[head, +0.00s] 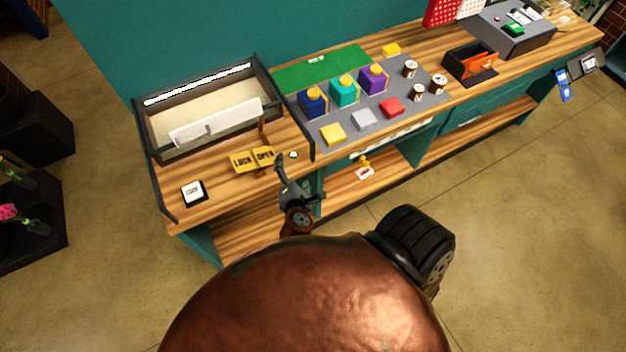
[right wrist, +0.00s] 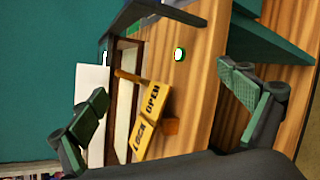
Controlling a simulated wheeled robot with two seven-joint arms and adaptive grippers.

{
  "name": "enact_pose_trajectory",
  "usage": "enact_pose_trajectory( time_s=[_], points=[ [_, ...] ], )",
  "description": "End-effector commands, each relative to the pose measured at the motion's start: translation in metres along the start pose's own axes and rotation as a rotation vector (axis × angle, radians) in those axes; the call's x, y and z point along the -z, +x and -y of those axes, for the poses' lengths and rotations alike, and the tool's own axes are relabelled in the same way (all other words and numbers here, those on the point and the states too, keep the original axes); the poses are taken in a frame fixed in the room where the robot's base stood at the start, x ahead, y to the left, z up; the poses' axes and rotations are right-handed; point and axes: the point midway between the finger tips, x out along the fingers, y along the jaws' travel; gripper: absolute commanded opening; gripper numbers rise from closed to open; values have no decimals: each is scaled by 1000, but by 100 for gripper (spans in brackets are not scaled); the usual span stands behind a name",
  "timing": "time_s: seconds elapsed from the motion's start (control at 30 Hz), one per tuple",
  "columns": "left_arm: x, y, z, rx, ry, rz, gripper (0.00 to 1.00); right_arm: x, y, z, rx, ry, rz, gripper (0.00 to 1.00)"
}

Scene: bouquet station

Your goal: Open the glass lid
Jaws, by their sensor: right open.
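The glass-lidded case (head: 152,142) stands at the left end of the wooden counter, dark-framed with a pale inside. A white bar (head: 215,122) runs along its front; a white panel also shows in the right wrist view (right wrist: 92,85). The glass itself is hard to make out. A brown lever (head: 262,130) stands at the case's front right, above yellow LOCK and OPEN plates (head: 252,160). The plates also show in the right wrist view (right wrist: 149,112). My right gripper (head: 298,180) is open and empty at the counter's front edge, apart from the plates. My left gripper is out of view.
A green-white round button (head: 293,155) sits right of the plates. A white card (head: 194,193) lies left of them. A dark rail (head: 300,132) separates the grey mat (head: 330,118) with colored boxes and blocks. Bare counter lies around the plates.

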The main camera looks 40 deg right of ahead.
Motion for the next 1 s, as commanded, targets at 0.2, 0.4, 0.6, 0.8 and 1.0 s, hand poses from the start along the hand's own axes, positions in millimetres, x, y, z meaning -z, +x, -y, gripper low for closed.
enact_pose_trajectory(
  time_s=[0.2, 0.4, 0.6, 0.8, 1.0],
  points=[
    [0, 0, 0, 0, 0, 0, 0, -19, 3, 32, 111, 211, -12, 95],
    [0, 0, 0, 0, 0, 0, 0, -27, 2, 54, 191, 357, -21, 95],
    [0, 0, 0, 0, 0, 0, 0, -29, 1, 62, 221, 410, -23, 95],
    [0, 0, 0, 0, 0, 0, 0, -28, 1, 62, 221, 411, -24, 95],
    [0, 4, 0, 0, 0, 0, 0, -11, 11, 79, 242, 411, -47, 95]
  ],
)
